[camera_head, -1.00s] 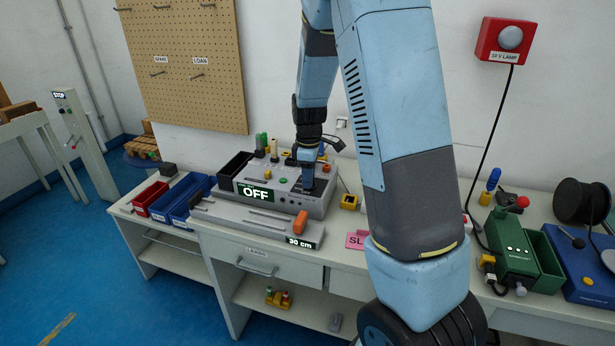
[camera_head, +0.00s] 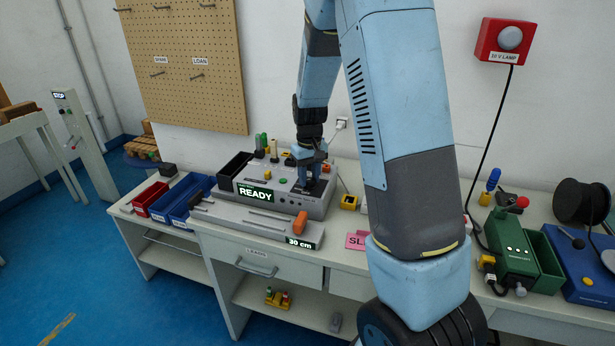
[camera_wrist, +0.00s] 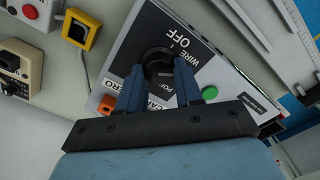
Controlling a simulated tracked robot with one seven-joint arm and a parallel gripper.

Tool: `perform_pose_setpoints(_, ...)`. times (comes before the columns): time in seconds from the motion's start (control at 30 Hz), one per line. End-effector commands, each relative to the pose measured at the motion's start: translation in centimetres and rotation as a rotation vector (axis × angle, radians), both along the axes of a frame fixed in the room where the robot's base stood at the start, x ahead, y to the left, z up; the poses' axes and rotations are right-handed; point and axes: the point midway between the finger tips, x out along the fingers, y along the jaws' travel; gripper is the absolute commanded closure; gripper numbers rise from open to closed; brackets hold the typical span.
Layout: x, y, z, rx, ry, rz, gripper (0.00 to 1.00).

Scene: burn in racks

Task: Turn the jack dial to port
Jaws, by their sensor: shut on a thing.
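The grey test unit (camera_head: 325,208) stands on the bench, its front display (camera_head: 255,194) reading READY. My gripper (camera_head: 308,186) reaches down onto the right part of its top panel. In the wrist view the round black dial (camera_wrist: 158,56) sits between the two blue fingers of my gripper (camera_wrist: 160,82), which are shut on it. White lettering rings the dial on a black plate; OFF and WIRE are readable above it, and other words are partly covered by the fingers. The dial's pointer is hard to make out. In the head view my gripper hides the dial.
A green button (camera_wrist: 209,93) is close beside the right finger. A yellow box (camera_head: 349,202) stands right of the unit. Blue bins (camera_head: 190,200) and a red bin (camera_head: 150,197) stand to the left.

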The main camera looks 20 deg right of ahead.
Motion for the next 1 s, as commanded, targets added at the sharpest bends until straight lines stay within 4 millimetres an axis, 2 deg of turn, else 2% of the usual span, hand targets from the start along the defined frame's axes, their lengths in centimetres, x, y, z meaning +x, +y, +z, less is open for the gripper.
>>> perform_pose_setpoints(1.0, 0.24, -0.20, 0.19, 0.003, -0.009, -0.959, 0.96)
